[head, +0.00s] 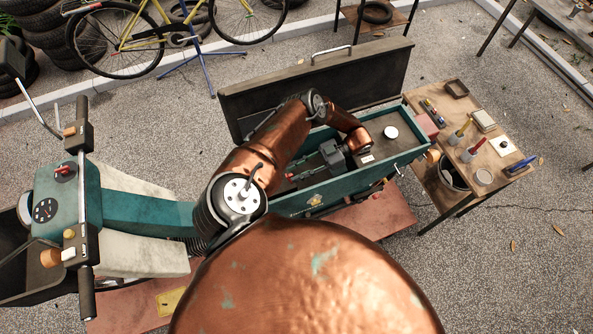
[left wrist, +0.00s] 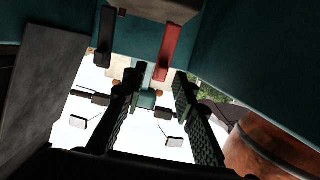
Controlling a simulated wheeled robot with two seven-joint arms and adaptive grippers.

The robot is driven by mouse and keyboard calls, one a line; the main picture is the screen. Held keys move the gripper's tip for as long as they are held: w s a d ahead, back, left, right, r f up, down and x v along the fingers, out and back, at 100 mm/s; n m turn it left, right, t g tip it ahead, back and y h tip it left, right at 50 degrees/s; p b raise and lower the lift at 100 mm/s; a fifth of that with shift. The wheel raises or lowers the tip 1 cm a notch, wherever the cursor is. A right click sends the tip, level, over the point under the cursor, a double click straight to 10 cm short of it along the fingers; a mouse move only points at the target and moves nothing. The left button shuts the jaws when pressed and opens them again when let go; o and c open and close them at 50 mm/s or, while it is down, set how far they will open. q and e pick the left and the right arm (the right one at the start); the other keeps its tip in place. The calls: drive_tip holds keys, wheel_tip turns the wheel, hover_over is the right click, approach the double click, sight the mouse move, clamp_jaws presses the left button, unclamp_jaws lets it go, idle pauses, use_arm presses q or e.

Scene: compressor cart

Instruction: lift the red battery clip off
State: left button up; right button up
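My left gripper (head: 308,171) reaches down into the open teal box (head: 408,158) of the cart. In the left wrist view the two dark fingers of the left gripper (left wrist: 158,80) stand apart with a gap between them. The red battery clip (left wrist: 169,45) hangs at the top of that view, its lower end in line with the gap, closer to the right finger. I cannot tell whether they touch. A black clip (left wrist: 105,38) is to its left. In the head view a small red spot (head: 290,177) shows by the fingertips. My right gripper is not in view.
The raised dark lid (head: 260,98) stands behind the box. A white round item (head: 390,132) lies at the box's right end. A wooden bench (head: 500,165) with several tools is at the right. The cart's handlebar and teal body (head: 75,205) are at the left.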

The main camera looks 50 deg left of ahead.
use_arm(q)
wheel_tip(320, 180, up, 10)
drive_tip(key=shift+f, duration=0.15)
drive_tip(key=shift+f, duration=0.15)
idle(0.3)
wheel_tip(320, 180, down, 10)
idle(0.5)
idle(0.3)
